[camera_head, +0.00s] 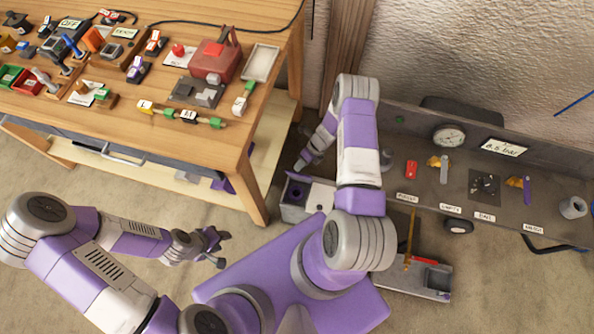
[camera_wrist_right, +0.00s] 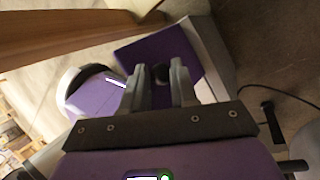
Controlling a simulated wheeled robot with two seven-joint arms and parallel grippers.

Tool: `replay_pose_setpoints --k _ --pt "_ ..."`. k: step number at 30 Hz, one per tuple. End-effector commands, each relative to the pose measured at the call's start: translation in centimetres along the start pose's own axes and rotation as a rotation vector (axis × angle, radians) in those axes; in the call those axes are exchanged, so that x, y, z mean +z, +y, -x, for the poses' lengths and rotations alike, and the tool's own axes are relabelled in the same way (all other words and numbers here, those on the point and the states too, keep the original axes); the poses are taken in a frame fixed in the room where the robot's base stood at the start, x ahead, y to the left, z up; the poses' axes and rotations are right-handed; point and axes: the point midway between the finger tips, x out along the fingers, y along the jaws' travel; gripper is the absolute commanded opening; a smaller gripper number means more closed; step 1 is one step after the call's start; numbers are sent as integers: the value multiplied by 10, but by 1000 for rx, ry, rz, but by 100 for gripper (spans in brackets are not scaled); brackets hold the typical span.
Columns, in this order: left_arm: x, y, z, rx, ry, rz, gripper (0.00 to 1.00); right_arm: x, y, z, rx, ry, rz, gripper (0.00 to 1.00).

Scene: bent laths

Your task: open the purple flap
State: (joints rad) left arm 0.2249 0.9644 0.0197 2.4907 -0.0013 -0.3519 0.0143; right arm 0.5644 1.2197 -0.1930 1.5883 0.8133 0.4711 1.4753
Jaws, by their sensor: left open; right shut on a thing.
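The purple flap (camera_wrist_right: 145,55) shows in the right wrist view, with a small dark knob (camera_wrist_right: 161,74) on it. It sits against a grey box (camera_wrist_right: 207,45). My right gripper (camera_wrist_right: 162,88) is shut on the knob, one finger on each side. I cannot tell how far the flap is open. My left gripper (camera_head: 221,247) is open and empty over the floor, left of my base.
A wooden table (camera_head: 230,150) crowded with small devices stands at the upper left. A grey panel (camera_head: 470,185) with a gauge, switches and labels runs along the right. A grey tray (camera_head: 420,283) lies below it. A black cable (camera_wrist_right: 285,100) curves right of the box.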

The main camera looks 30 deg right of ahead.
Motion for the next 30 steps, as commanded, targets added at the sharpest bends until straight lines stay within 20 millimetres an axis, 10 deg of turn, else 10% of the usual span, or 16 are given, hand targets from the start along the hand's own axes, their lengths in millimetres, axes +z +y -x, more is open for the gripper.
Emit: replay_pose_setpoints --k 9,30 --pt "-1 -6 -18 0 0 0 43 3 -36 -6 87 73 -52 0" --pt "-1 -8 -22 0 0 0 43 3 -41 -5 170 113 -86 0"
